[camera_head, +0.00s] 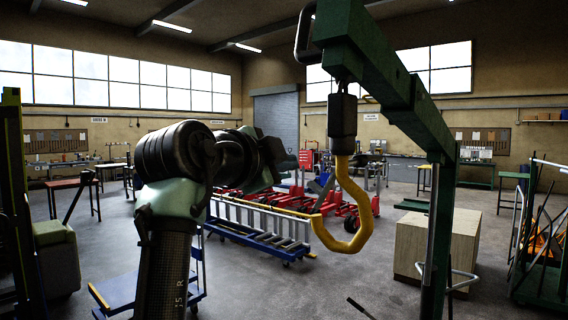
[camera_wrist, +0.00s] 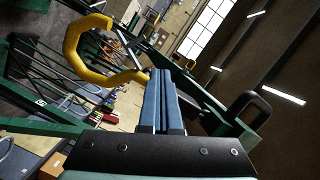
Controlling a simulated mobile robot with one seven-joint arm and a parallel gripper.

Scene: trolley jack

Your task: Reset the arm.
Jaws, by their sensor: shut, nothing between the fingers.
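My gripper (camera_wrist: 160,74) shows in the wrist view as two blue fingers pressed together, with nothing between them. In the head view my arm reaches up and bends right, its end near the picture's middle; the fingers are hard to make out there. A large yellow hook (camera_head: 348,200) hangs from a black block (camera_head: 342,122) under a green crane boom (camera_head: 400,85), right of my arm. In the wrist view the yellow hook (camera_wrist: 70,45) lies left of the fingers, one end beside their tips. I cannot tell whether they touch.
A wooden box (camera_head: 436,245) stands on the right behind the green crane post (camera_head: 440,225). A blue trolley with a ladder (camera_head: 258,232) and red jacks (camera_head: 350,212) stand beyond my arm.

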